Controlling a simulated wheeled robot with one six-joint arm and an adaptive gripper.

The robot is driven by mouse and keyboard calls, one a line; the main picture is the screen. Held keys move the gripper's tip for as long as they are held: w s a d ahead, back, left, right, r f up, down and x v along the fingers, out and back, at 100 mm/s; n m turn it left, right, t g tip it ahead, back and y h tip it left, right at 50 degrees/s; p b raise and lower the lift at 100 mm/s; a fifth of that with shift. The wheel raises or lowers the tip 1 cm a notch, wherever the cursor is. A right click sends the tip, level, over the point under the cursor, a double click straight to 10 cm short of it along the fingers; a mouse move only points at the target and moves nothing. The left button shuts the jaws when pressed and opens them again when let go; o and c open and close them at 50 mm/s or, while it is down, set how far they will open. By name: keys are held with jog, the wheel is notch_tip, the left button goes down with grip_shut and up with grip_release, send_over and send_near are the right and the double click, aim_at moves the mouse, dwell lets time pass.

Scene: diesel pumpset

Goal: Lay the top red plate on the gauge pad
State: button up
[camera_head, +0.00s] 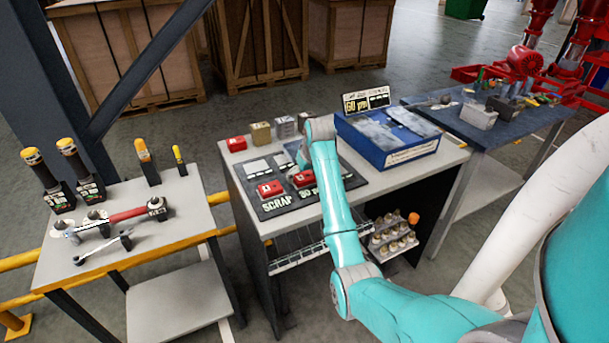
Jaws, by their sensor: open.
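A red plate or block (270,189) lies on the dark board (330,200) above the word SCRAP. A second red piece (303,179) lies to its right, partly behind my arm. A third red piece (236,144) sits at the back left of the table. I cannot tell which is the top red plate or whether any are stacked. A pale pad (257,167) shows on the board; I cannot confirm it is the gauge pad. My gripper (302,157) is over the board, mostly hidden by my wrist; it is open, and its fingertips are not clear.
A blue box (388,135) with a 60 sign behind it fills the table's right side. Small blocks (261,132) line the back edge. A left table (190,215) carries tools. A blue-topped bench (480,130) stands right. Bottles (393,240) sit on a low shelf.

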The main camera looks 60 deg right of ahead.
jog(key=v, duration=0.7)
jog(key=shift+r, duration=0.25)
